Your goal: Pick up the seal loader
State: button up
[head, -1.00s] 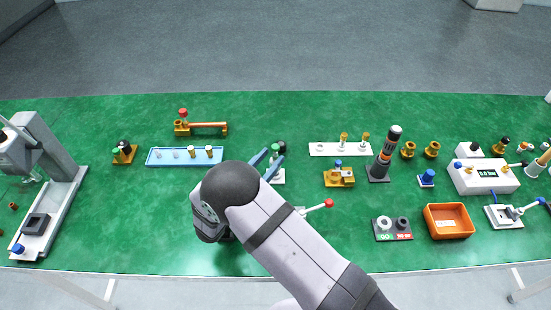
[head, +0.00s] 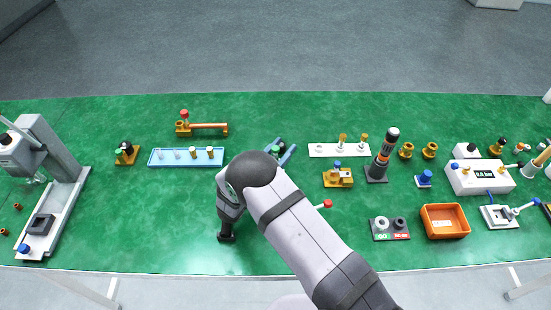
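A blue tray (head: 186,157) with several small pegs lies left of my gripper. A white strip (head: 339,150) with pegs and a brass block (head: 338,178) are to the right. An orange bin (head: 445,221) sits front right. A grey press (head: 45,190) stands far left.

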jog(key=shift+w+d, duration=0.15)
jog(key=shift+w, duration=0.05)
grip_shut()
jog(key=shift+r, duration=0.1)
notch_tip(320, 180, up, 10)
jog(key=b, duration=0.1)
jog(key=shift+b, duration=0.35)
dwell(0.5)
